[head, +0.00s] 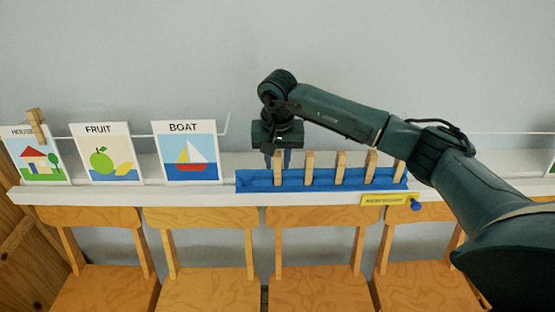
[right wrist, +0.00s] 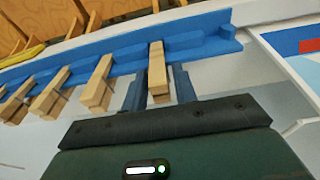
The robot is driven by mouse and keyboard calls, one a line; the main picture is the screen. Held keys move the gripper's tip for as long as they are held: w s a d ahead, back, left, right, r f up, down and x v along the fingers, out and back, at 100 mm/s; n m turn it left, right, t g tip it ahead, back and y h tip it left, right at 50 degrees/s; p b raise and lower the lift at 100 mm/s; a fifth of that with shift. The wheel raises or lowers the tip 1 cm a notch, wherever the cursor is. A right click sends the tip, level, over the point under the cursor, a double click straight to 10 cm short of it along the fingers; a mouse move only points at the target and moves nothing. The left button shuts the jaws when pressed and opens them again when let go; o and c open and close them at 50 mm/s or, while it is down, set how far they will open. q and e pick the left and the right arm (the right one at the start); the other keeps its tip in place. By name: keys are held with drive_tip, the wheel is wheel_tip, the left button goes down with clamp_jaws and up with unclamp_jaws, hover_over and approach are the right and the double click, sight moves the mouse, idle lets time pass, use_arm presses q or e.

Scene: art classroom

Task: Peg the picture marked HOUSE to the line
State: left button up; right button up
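The HOUSE picture (head: 37,163) stands upright on the shelf at the far left of the head view. A wooden peg (head: 37,124) sits across its top edge, near the right corner; I cannot tell whether it also grips the line (head: 480,133). My right gripper (head: 278,158) points down at the left end of the blue peg rack (head: 325,183). Its fingers stand on either side of the leftmost peg (head: 278,172), with gaps showing in the right wrist view, where this peg (right wrist: 157,70) is still in the rack. My left gripper is not in view.
The FRUIT (head: 104,170) and BOAT (head: 190,170) pictures stand right of HOUSE on the white shelf (head: 120,194). Several more pegs (head: 340,168) stand in the rack. A yellow label (head: 385,199) and blue knob (head: 416,205) are at the shelf front. Wooden chairs (head: 200,217) line up below.

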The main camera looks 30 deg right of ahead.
drive_tip(key=c, duration=0.5)
drive_tip(key=shift+r+p, duration=2)
drive_tip(key=shift+r, duration=1.15)
drive_tip(key=shift+s, duration=0.1)
drive_tip(key=shift+s+a+r+p, duration=0.15)
drive_tip(key=shift+s+a, duration=0.2)
drive_tip(key=shift+s, duration=0.4)
drive_tip(key=shift+s+a+r+p, duration=0.2)
drive_tip(key=shift+s+a, duration=0.2)
drive_tip(key=shift+s, duration=0.3)
drive_tip(key=shift+s+a+r+p, duration=0.15)
drive_tip(key=shift+s+a, duration=0.2)
drive_tip(key=shift+s, duration=0.4)
